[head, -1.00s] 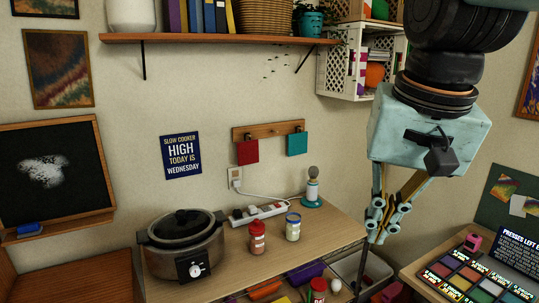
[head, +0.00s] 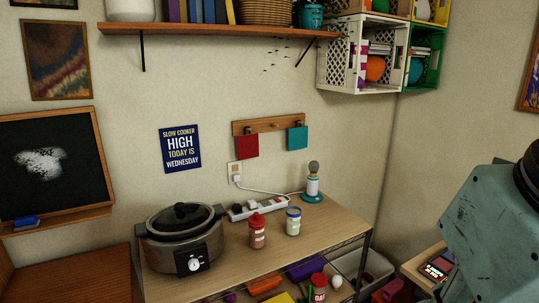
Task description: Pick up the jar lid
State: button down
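A jar with a red lid (head: 257,218) stands upright on the wooden table, right of the slow cooker. Beside it stands a pale jar with a blue lid or rim (head: 293,212). Another red-topped jar (head: 319,280) stands on the shelf below. I see no loose jar lid lying apart, and I cannot tell which lid the task names. My arm shows at the right edge, well away from the jars; my gripper's fingers are out of the picture.
The slow cooker (head: 181,243) fills the table's left side. A power strip (head: 254,209) and a lamp-like teal-based item (head: 313,182) stand behind the jars. The table's front right (head: 318,237) is clear. Crates (head: 345,52) hang at upper right.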

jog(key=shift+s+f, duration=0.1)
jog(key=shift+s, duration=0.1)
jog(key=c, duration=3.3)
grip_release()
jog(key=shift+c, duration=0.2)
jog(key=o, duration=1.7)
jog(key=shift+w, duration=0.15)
